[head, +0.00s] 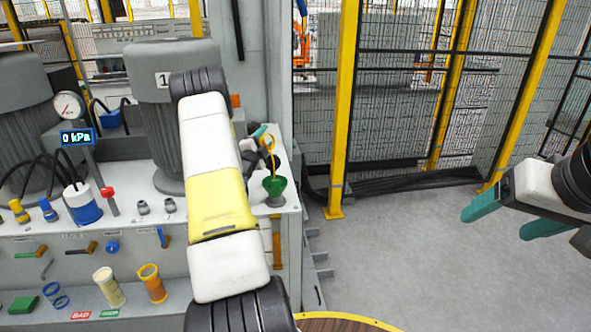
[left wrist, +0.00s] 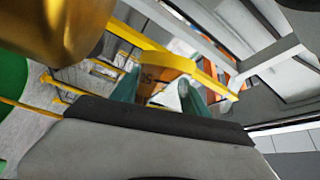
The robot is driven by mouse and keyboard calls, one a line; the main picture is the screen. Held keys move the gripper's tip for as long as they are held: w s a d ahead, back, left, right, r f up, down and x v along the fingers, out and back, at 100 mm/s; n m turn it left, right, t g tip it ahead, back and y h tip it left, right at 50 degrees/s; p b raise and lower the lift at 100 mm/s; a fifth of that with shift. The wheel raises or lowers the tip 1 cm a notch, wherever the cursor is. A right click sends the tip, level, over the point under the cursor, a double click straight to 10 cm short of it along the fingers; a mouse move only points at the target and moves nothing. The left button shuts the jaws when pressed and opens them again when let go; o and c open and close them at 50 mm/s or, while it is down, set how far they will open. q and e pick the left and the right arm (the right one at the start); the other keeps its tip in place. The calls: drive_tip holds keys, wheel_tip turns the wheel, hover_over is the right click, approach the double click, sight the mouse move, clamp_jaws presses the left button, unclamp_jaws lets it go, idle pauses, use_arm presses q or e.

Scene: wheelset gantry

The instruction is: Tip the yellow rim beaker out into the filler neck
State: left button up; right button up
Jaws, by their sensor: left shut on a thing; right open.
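My left gripper (head: 260,133) is shut on the yellow rim beaker (head: 267,143), partly hidden behind my arm. The beaker is tilted over the filler neck, a green funnel (head: 275,184) at the right end of the bench. A thin orange-yellow streak runs below the rim toward the funnel. In the left wrist view the teal fingers flank the beaker (left wrist: 162,70), with its yellow rim and markings showing. Green at the left edge there looks like the funnel (left wrist: 12,95). My right gripper (head: 496,223) is open and empty over the floor at the right.
A grey motor (head: 165,130) and a gauge (head: 68,106) with a "0 kPa" display stand on the bench. Two other beakers (head: 108,287) (head: 152,284) stand on the lower ledge. Yellow-framed mesh fencing (head: 400,110) rises behind. The floor at right is clear.

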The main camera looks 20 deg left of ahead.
use_arm(q)
drive_tip(key=shift+s+d+f+m, duration=0.1)
drive_tip(key=shift+d+f+m, duration=0.1)
drive_tip(key=shift+d+m, duration=0.2)
drive_tip(key=shift+s+d+r+m+t+h, duration=0.15)
drive_tip(key=shift+r+m+t, duration=0.1)
drive_tip(key=shift+m, duration=0.25)
drive_tip(key=shift+w+r+m+t+h, duration=0.15)
drive_tip(key=shift+m+t, duration=0.1)
drive_tip(key=shift+m, duration=0.25)
idle(0.5)
drive_tip(key=shift+s+d+f+m, duration=0.15)
drive_tip(key=shift+f+m, duration=0.1)
drive_tip(key=shift+m, duration=0.25)
